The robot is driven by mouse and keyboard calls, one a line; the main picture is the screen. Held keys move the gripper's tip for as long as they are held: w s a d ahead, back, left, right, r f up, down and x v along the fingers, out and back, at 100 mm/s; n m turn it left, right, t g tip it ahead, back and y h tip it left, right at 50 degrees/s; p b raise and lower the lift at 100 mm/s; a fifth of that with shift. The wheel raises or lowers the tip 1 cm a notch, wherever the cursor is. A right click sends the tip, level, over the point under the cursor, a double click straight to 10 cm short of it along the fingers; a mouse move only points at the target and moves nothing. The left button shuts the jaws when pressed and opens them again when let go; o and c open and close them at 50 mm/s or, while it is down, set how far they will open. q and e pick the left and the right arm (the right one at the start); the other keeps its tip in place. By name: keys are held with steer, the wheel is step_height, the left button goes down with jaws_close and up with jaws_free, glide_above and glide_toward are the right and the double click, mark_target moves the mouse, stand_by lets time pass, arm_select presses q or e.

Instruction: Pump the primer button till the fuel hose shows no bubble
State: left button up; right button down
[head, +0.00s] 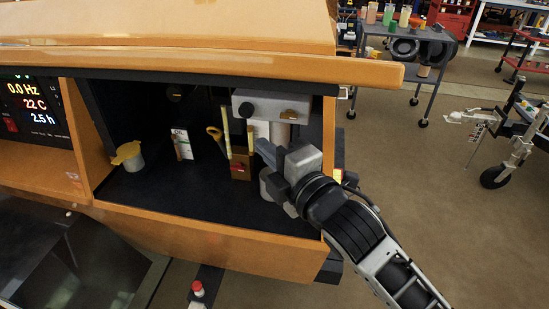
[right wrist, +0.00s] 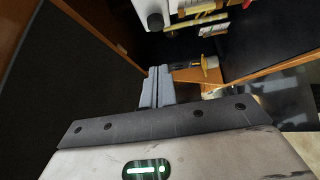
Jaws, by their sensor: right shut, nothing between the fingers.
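The grey filter head (head: 272,104) hangs at the right of the open compartment, with a dark round knob (head: 247,110) on its front that looks like the primer button. In the right wrist view the knob (right wrist: 155,21) shows at the top. Pale yellow upright tubes (head: 226,128), likely the fuel hose, stand just left of it; I cannot make out any bubble. My right gripper (head: 262,149) is shut and empty, below the filter head and apart from the knob. Its closed fingers (right wrist: 157,86) also show in the right wrist view. My left gripper is not in view.
The orange cabinet (head: 200,230) frames the compartment, with an overhanging lid edge above. Inside stand a yellow-topped cup (head: 128,157), a white carton (head: 182,144) and a brown block with red (head: 240,168). The compartment's dark floor is mostly clear at front. A display panel (head: 30,108) is at left.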

steer(key=shift+v, duration=0.95)
steer(key=s+d+f+m+g+h, duration=0.1)
steer(key=s+d+f+m+h, duration=0.1)
steer(key=s+d+f+m, duration=0.2)
steer(key=s+d+f+m+g+h, duration=0.2)
steer(key=s+d+f+m, duration=0.3)
steer(key=f+m, duration=0.5)
steer(key=s+d+f+m+g+h, duration=0.1)
steer(key=s+d+f+m+h, duration=0.2)
steer(key=f, duration=1.3)
steer(key=s+d+m, duration=0.2)
steer(key=s+m, duration=0.2)
steer(key=m, duration=0.1)
steer(key=shift+s+g, duration=0.35)
steer(key=shift+g, duration=0.05)
